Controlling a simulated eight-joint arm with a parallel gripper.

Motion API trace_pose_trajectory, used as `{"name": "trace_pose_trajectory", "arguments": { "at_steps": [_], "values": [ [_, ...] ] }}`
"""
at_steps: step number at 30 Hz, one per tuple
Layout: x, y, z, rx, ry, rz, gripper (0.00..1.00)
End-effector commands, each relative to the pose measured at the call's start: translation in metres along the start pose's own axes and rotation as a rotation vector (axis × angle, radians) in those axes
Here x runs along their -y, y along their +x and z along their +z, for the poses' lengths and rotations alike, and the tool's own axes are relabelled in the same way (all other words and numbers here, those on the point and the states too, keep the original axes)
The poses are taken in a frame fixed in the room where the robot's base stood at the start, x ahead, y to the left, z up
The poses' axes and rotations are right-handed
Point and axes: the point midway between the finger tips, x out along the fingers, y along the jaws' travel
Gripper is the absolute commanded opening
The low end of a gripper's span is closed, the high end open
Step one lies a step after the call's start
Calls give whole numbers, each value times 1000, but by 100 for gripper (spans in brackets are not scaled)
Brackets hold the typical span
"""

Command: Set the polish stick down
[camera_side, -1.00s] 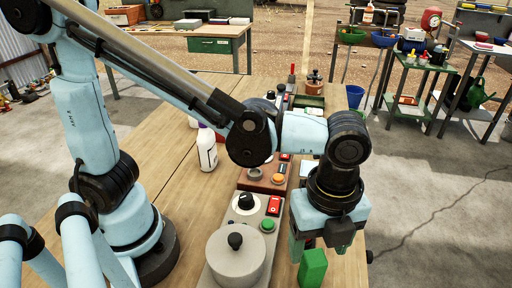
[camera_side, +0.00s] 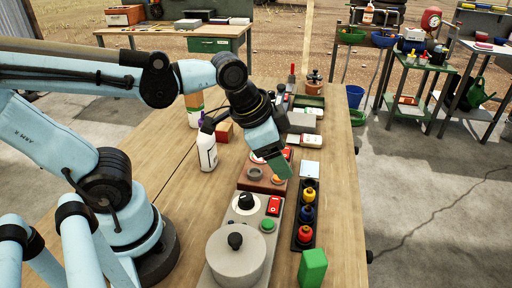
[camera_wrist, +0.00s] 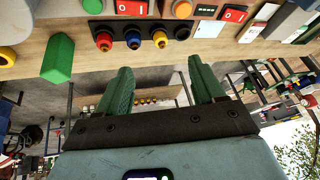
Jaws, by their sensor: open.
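The polish stick, a green block (camera_side: 313,268), stands upright on the bench near its front right edge. It also shows at the left of the wrist view (camera_wrist: 58,58). My gripper (camera_side: 277,167) is well behind the stick and raised above the bench, over the brown control box. In the wrist view, the two green fingers of my gripper (camera_wrist: 160,68) are spread apart with nothing between them. The gripper does not touch the stick.
A black strip with coloured knobs (camera_side: 306,214) lies just behind the stick. A grey machine with a round lid (camera_side: 235,262) stands to its left. A white bottle (camera_side: 207,150) stands farther back. The bench's right edge is close to the stick.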

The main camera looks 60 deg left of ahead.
Motion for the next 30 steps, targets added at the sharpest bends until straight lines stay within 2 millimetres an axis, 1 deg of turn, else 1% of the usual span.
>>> {"name": "trace_pose_trajectory", "arguments": {
  "at_steps": [1,3,6,8,11,30],
  "values": [
    [14,0,10,-31,-128,-36,68],
    [28,0,19,-75,-273,-73,68],
    [40,0,27,-118,-405,-104,68],
    [43,0,29,-132,-446,-113,68],
    [45,0,30,-140,-469,-117,68],
    [44,0,30,-138,-463,-116,68]
  ]
}}
